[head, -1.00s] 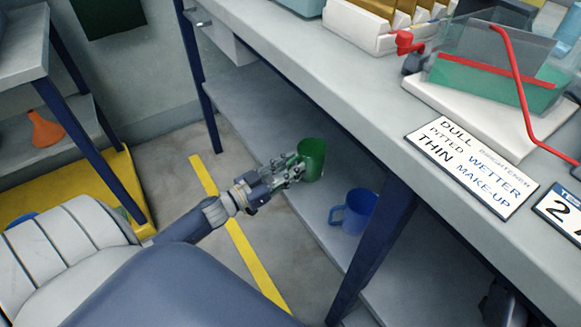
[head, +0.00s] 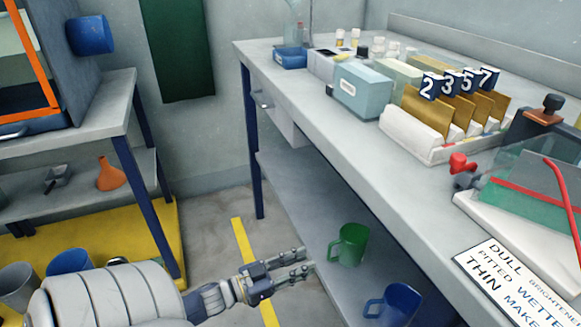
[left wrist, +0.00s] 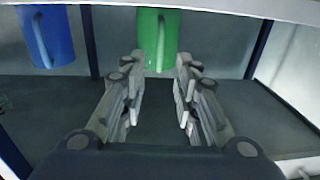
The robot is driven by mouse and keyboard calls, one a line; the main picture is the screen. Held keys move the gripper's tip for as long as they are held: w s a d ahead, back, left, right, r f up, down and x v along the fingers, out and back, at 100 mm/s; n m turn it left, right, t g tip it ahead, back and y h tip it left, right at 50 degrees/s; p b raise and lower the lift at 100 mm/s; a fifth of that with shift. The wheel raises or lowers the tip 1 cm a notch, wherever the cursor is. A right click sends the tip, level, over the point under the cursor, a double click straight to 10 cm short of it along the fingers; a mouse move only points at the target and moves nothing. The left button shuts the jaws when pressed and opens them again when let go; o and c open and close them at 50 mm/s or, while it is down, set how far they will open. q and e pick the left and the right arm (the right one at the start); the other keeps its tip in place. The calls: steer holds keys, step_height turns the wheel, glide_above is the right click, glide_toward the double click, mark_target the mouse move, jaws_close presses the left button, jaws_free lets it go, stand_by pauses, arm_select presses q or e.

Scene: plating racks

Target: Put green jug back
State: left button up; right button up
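The green jug (head: 349,245) stands upright on the lower shelf (head: 318,226) under the bench, its handle facing left. It also shows in the left wrist view (left wrist: 158,38), straight ahead between the fingers. My left gripper (head: 305,264) is open and empty, just left of the jug and apart from it. In the left wrist view its two fingers (left wrist: 160,88) are spread with a clear gap between them. My right gripper is not in view.
A blue jug (head: 394,305) stands on the same shelf, nearer and to the right. The bench top (head: 300,85) overhangs the shelf. A blue leg (head: 252,150) stands at the far end. Bare floor lies left of the shelf.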

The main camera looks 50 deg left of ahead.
arm_select(q)
steer(key=d+r+g+y, duration=0.1)
steer(key=d+r, duration=0.7)
steer(key=d, duration=0.2)
steer(key=w+d+r+n+g+y, duration=0.1)
steer(key=d+r, duration=0.6)
steer(key=d, duration=0.4)
steer(key=shift+d+r, duration=0.25)
steer(key=shift+r, duration=0.15)
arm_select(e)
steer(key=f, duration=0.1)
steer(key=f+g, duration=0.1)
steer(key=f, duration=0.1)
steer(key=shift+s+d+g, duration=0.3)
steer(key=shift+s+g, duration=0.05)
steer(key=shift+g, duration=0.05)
arm_select(q)
steer(key=shift+w, duration=0.1)
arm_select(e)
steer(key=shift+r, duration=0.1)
